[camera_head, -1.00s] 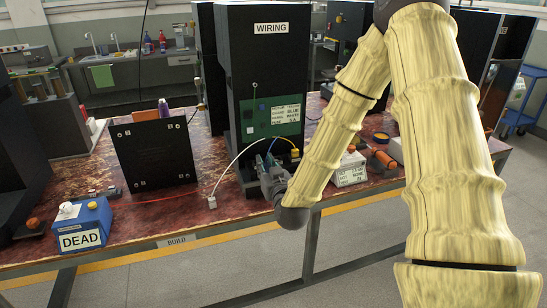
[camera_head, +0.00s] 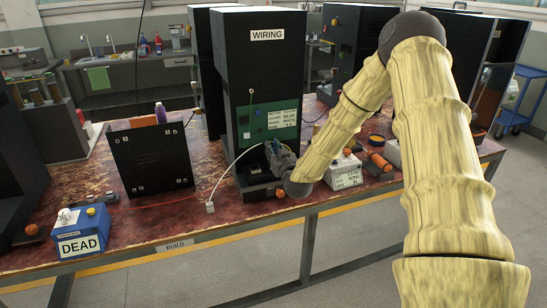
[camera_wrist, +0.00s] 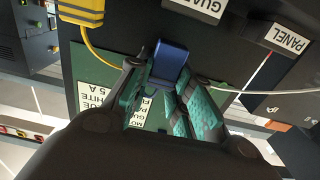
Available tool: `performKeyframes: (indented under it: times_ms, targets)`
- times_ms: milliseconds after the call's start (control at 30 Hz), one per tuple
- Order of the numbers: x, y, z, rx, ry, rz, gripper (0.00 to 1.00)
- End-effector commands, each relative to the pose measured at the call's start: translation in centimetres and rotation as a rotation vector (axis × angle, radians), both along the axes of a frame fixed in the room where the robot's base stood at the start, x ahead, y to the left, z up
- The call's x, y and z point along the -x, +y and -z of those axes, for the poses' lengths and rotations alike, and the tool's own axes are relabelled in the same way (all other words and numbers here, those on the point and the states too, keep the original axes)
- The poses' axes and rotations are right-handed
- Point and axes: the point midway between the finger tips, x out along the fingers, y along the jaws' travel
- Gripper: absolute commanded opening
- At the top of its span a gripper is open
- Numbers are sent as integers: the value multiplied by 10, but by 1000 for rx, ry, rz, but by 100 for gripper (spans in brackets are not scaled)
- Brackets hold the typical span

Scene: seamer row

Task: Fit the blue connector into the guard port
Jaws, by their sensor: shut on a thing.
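The blue connector (camera_wrist: 170,62) is between the fingers of my gripper (camera_wrist: 168,88) in the wrist view, and my gripper is shut on it. Its far end points at the dark cabinet face, just below a white label (camera_wrist: 198,8) reading "GUA", cut off by the frame. The guard port itself does not show clearly, and I cannot tell whether the connector touches it. In the head view my gripper (camera_head: 277,158) is at the lower front of the black WIRING cabinet (camera_head: 262,75), below its green board (camera_head: 268,121). The gripper hides the connector there.
A yellow plug (camera_wrist: 82,10) with a yellow wire sits left of the connector. A PANEL label (camera_wrist: 286,38) is at right, near a white cable (camera_wrist: 245,90). A blue DEAD box (camera_head: 82,236), a black panel (camera_head: 152,160) and a grey box (camera_head: 343,172) stand on the bench.

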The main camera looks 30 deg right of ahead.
Motion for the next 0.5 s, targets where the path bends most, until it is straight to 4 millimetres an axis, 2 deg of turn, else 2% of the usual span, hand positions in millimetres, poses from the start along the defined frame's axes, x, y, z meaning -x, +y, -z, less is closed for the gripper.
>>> performKeyframes:
  times_ms: [333,400,500]
  targets:
    - [0,0,25,-2,3,1,6]
    - [0,-1,32,-2,3,1,0]
    - [1,0,38,-1,6,0,0]
